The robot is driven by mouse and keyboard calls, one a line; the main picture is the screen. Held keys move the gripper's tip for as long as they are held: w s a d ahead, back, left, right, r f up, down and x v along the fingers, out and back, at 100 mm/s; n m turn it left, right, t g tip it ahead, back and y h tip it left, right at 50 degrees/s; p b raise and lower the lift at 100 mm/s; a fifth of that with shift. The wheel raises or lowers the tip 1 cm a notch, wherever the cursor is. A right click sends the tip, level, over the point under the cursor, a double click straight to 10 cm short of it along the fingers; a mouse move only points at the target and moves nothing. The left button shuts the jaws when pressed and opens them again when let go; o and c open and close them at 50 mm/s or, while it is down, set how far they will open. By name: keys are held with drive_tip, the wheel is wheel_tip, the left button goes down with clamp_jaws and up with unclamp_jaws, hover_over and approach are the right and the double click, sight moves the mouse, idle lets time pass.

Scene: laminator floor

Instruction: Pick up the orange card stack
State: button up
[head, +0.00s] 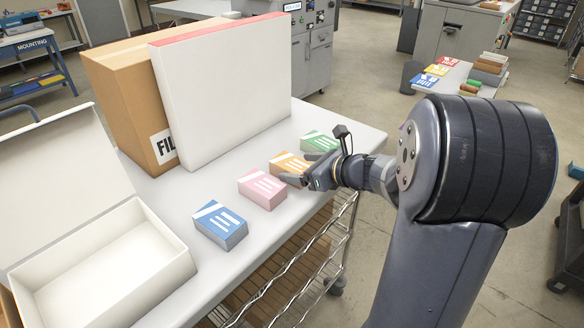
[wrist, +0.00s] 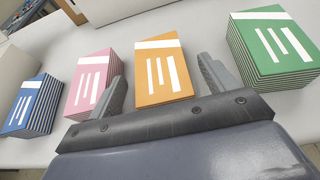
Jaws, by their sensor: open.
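The orange card stack (head: 287,163) stands on the white table top between the pink and green stacks. In the head view my gripper partly covers it. In the wrist view the orange stack (wrist: 163,70) has a white band and white stripes on its top. My gripper (wrist: 160,75) is open, with one finger at each side of the near part of the orange stack as seen from the wrist. The left finger lies near the pink stack. I cannot tell how far the fingertips are above the table. My gripper (head: 293,169) also shows in the head view, empty.
The pink stack (head: 262,189), blue stack (head: 220,224) and green stack (head: 319,141) share the row along the front edge. A white open box (head: 150,240) is at the left. A white panel with red edge (head: 225,95) and a cardboard box (head: 115,95) stand behind.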

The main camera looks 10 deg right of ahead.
sight(300, 167)
drive_tip(key=x, duration=0.3)
drive_tip(key=shift+w+a+f, duration=0.15)
